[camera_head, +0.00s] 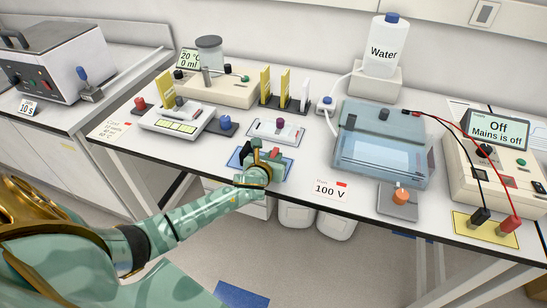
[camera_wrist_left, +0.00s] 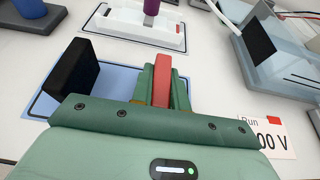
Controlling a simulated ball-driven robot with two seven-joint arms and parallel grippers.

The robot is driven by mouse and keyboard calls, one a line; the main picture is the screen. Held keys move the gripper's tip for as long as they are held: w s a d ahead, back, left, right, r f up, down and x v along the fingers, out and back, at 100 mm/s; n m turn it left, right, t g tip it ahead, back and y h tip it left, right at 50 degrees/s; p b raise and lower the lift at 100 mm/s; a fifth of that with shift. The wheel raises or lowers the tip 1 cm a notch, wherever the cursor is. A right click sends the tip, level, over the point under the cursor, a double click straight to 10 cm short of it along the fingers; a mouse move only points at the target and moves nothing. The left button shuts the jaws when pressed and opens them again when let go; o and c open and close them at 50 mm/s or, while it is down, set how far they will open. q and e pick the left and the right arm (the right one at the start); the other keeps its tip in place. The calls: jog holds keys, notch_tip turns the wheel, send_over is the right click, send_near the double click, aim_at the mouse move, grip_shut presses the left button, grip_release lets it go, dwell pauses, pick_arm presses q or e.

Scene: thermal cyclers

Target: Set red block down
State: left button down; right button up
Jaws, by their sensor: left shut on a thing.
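My left gripper (camera_head: 268,160) is over the blue mat (camera_head: 234,160) at the table's front edge. It is shut on the red block (camera_wrist_left: 162,82), which stands upright between the green fingers (camera_wrist_left: 161,96) in the left wrist view. The red block also shows at the gripper's tip in the head view (camera_head: 275,153). Its lower end is hidden, so I cannot tell whether it touches the mat. A black block (camera_wrist_left: 74,78) stands on the mat to the left, apart from the red one. My right gripper is not in view.
A white tray with a purple-topped piece (camera_head: 280,123) lies just behind the mat. A blue-knobbed piece (camera_head: 225,122) is to the left. The clear blue tank (camera_head: 385,150) and the 100 V card (camera_head: 331,189) are to the right.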

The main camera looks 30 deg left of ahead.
pick_arm(q)
jog(key=c, duration=1.4)
grip_release()
jog(key=shift+f, duration=0.1)
jog(key=shift+o, duration=0.2)
